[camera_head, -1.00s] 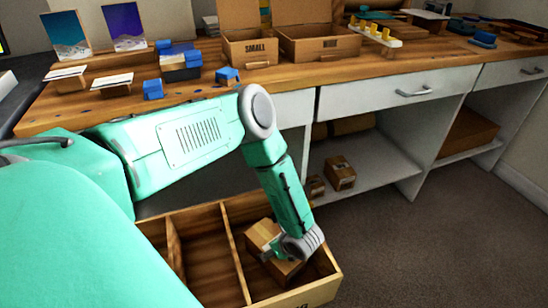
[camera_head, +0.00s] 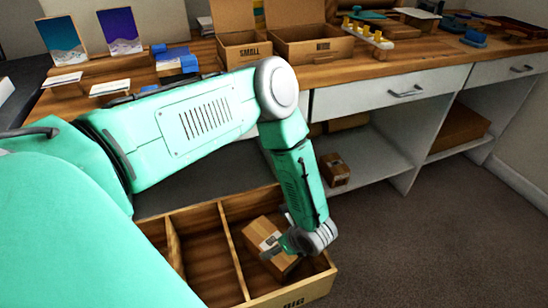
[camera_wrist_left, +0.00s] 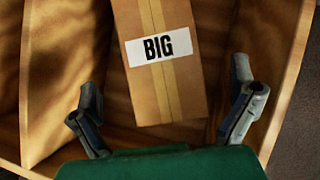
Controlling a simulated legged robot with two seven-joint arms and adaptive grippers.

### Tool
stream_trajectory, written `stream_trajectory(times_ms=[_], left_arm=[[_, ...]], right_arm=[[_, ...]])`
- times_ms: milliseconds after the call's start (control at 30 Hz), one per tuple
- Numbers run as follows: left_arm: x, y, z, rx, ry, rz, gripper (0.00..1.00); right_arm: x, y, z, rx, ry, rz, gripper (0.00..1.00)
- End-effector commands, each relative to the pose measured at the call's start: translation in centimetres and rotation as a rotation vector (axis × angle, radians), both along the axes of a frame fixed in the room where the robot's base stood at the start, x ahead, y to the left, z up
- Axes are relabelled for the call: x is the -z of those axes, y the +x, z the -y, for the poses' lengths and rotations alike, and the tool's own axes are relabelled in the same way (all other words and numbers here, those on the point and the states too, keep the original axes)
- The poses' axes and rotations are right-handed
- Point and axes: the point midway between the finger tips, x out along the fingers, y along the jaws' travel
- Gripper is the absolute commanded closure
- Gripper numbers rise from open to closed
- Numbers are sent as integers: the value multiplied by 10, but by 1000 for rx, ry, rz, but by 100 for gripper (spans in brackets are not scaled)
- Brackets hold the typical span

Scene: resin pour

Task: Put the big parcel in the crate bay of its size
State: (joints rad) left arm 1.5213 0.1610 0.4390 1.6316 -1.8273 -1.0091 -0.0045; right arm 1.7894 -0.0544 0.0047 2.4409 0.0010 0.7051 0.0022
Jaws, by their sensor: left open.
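The big parcel (camera_head: 262,232) is a brown cardboard box with a white label. It lies in the right-hand bay of the wooden crate (camera_head: 238,262), whose front wall is marked BIG at that bay. In the left wrist view the parcel (camera_wrist_left: 160,100) shows its BIG label and a tape stripe. My left gripper (camera_wrist_left: 165,85) is open, its fingers on both sides of the parcel with gaps visible. In the head view the left gripper (camera_head: 284,246) is over the parcel's near right part and hides some of it. My right gripper is not in view.
The crate's other visible bays, to the left, look empty. Behind stands a wooden workbench (camera_head: 330,75) with open cardboard boxes marked SMALL (camera_head: 240,48) and BIG (camera_head: 318,45). A small box (camera_head: 334,170) sits on the shelf below. Floor at right is clear.

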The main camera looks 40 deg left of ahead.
Motion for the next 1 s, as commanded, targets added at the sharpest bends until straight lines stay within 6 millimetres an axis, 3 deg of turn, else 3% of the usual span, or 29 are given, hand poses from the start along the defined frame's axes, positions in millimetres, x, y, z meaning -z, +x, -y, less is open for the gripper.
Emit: stream_trajectory(times_ms=[100, 267, 867, 1000], left_arm=[[-19, 0, 11, 2, 1, 1, 0], [-29, -2, 18, 0, 1, 0, 0], [-30, -3, 19, -2, -1, -2, 0], [-32, -29, 26, -50, -51, -62, 0]], right_arm=[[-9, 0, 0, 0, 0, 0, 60], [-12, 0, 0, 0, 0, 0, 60], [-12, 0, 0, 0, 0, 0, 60], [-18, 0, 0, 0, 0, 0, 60]])
